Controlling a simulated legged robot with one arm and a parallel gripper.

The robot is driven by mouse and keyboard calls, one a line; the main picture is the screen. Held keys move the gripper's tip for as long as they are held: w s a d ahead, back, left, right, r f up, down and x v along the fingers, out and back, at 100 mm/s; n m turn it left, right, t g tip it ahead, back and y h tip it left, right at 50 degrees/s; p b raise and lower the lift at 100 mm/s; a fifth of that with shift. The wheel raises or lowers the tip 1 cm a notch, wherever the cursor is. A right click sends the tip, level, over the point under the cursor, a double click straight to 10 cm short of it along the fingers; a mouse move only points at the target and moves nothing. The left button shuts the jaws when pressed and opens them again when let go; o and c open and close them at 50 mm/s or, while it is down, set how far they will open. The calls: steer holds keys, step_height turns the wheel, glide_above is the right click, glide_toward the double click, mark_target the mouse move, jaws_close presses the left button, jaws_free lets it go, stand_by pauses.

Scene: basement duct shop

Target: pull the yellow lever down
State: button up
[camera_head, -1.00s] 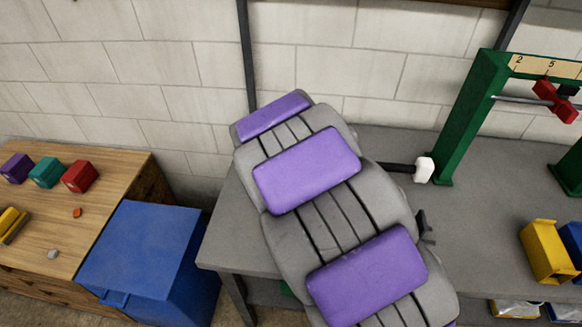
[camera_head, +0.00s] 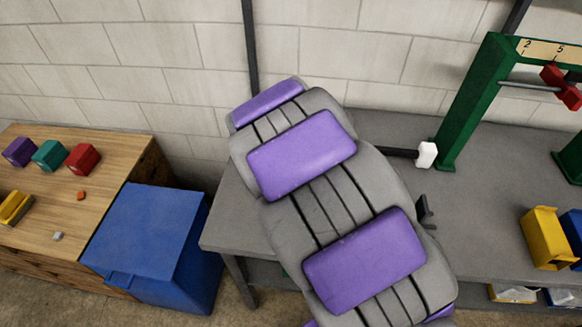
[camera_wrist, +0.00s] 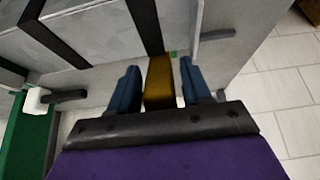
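A mustard-yellow bar (camera_wrist: 159,82), which looks like the yellow lever, stands between the two blue fingers of my gripper (camera_wrist: 161,87) in the wrist view. The fingers are apart, one on each side of the bar. A narrow light gap shows on its right side, and contact on the left cannot be told. The head view does not show the gripper or this bar clearly; my grey and purple arm covers that area.
A grey workbench (camera_head: 388,130) carries a green frame (camera_head: 470,105) with a white-ended black bar (camera_head: 427,155) beside it. Yellow (camera_head: 545,238) and blue bins sit at right. A blue box (camera_head: 145,240) and wooden bench (camera_head: 110,155) stand at left.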

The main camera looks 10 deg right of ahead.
steer(key=shift+o, duration=0.6)
steer(key=shift+r, duration=0.1)
steer(key=shift+w, duration=0.1)
